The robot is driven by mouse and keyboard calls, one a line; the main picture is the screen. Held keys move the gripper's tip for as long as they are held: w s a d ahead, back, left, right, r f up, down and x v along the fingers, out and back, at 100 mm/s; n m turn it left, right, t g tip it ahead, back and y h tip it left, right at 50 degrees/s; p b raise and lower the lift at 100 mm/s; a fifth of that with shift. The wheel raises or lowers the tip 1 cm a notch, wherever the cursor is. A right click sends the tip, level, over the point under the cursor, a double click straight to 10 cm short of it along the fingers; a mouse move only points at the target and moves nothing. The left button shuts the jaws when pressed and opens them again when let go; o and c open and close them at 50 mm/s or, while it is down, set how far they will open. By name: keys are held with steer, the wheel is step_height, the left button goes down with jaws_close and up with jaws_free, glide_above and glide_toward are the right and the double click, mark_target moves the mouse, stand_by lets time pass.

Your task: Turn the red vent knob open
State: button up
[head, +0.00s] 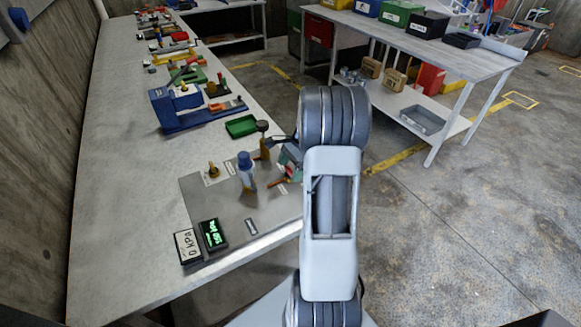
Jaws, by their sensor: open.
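A metal panel plate (225,205) lies on the long grey workbench. A small red-orange handle-like part (279,182) shows at the plate's right side, close to my arm. It may be the red vent knob, but it is small and partly hidden. My gripper (281,142) shows in part as dark pieces left of my arm, above the plate's far right corner. It is open, with no object visible in it. My arm hides the rest of it, and I cannot tell whether it touches anything.
On the plate stand a blue-and-white bottle-shaped part (246,172), a brass fitting (213,169) and a black-topped brass part (263,134). A "0 kPa" sign (187,246) and a green-lit display (212,235) are at its near left. A blue machine (178,108) and green tray (241,126) lie beyond.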

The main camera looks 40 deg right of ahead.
steer(key=shift+c, duration=0.4)
steer(key=c, duration=0.8)
steer(key=shift+c, duration=0.2)
steer(key=shift+n, duration=0.3)
steer(key=n+g+p, duration=0.1)
steer(key=n, duration=0.2)
steer(key=shift+w+n+g, duration=0.1)
steer(key=shift+n+g, duration=0.3)
steer(key=n+g+p, duration=0.1)
steer(key=n, duration=0.3)
steer(key=shift+w+h, duration=0.1)
steer(key=shift+h, duration=0.3)
steer(key=n, duration=0.2)
steer(key=n+g+h, duration=0.1)
steer(key=n, duration=0.2)
steer(key=shift+a+g, duration=0.1)
steer(key=shift+g, duration=0.2)
steer(key=shift+n+g+h+p, duration=0.3)
steer(key=shift+n+h, duration=0.7)
steer(key=shift+n, duration=1.2)
